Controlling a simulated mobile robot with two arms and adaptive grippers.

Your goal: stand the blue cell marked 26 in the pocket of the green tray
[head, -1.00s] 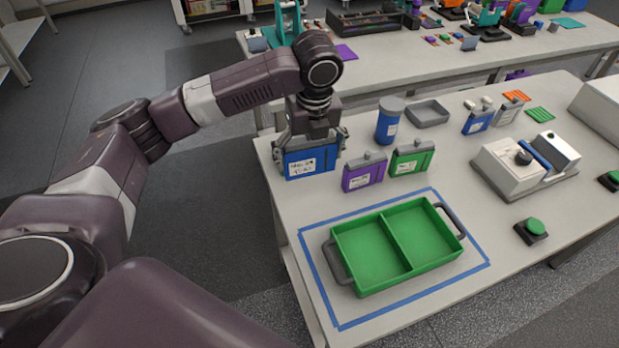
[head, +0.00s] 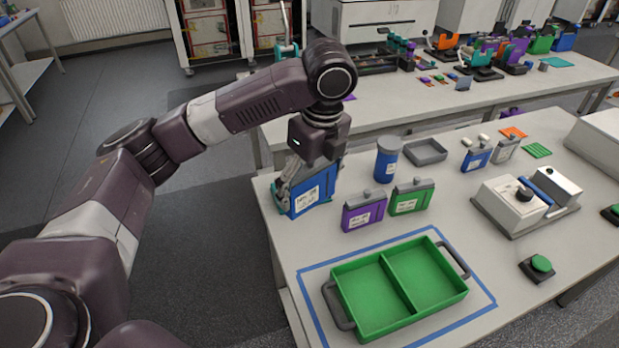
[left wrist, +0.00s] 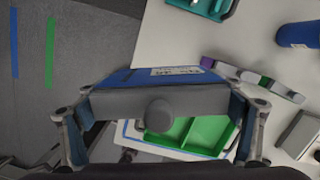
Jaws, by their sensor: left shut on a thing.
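The blue cell (head: 315,192) with a white label is at the table's left edge in the head view; its number is too small to read for sure. My left gripper (head: 303,172) is shut on it, and the cell looks turned at an angle. In the left wrist view the cell's grey top (left wrist: 158,103) lies between the fingers of the left gripper (left wrist: 160,112). The green tray (head: 372,296) has two empty compartments parted by a divider and stands in front of the cell, apart from it. My right gripper is not in view.
A blue cylinder (head: 387,162) and a grey tray (head: 426,152) are behind. Blue tape (head: 306,296) frames the green tray. A white device (head: 512,203) stands at right.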

